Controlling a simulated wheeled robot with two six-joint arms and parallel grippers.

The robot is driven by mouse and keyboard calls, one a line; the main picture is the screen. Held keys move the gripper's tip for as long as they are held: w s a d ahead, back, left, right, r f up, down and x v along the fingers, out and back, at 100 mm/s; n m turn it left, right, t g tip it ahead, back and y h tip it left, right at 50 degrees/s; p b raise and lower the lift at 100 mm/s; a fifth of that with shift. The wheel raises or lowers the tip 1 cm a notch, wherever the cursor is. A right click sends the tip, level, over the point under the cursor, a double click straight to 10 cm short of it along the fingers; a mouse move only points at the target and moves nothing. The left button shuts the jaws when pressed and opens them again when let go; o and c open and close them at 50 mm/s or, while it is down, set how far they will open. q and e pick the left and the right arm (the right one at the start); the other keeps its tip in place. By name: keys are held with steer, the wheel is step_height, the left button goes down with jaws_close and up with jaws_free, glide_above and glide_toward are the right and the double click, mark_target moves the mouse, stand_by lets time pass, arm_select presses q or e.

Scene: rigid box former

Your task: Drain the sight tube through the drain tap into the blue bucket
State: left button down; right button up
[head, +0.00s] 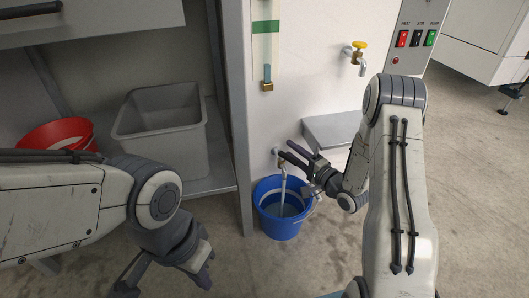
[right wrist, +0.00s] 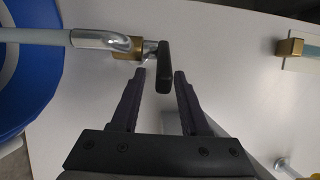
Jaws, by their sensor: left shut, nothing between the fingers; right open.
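The drain tap (head: 283,160) sits low on the white panel, with a pale stream running from its spout into the blue bucket (head: 267,214) on the floor. In the right wrist view the tap's brass and metal body (right wrist: 125,45) has a dark lever (right wrist: 164,68). My right gripper (right wrist: 159,77) is open, its fingertips on either side of the lever, with gaps visible. The gripper also shows at the tap in the head view (head: 302,157). The sight tube (head: 266,50) has a green band and a short bluish part near its bottom fitting. My left gripper (head: 203,279) is shut and empty, low in front of the shelf.
A grey tub (head: 160,125) and a red bowl (head: 55,135) stand on the left shelf. A grey ledge (head: 330,128) juts out right of the drain tap.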

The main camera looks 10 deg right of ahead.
steer(key=p+v, duration=0.6)
steer(key=v, duration=0.4)
steer(key=w+a+n+g+h, duration=0.2)
steer(key=w+n+g+h, duration=0.15)
steer(key=n, duration=0.25)
steer(key=s+a+r+n+g+h+p, duration=0.2)
steer(key=s+a+r+n+g+p, duration=0.15)
steer(key=r, duration=0.25)
steer(key=s+a+r+n+g+h+p, duration=0.2)
steer(key=a+r+n+g+p, duration=0.1)
steer(key=a+r, duration=0.25)
steer(key=s+a+r+n+g+p, duration=0.2)
steer(key=s+a+r+n+p, duration=0.1)
steer(key=s+a+r+p, duration=0.2)
steer(key=shift+s+a+r+g, duration=0.4)
steer(key=shift+s+a+r, duration=0.7)
steer(key=shift+s+r, duration=1.5)
steer(key=shift+w+r+y, duration=0.15)
steer(key=shift+w+y, duration=0.05)
steer(key=shift+y, duration=0.05)
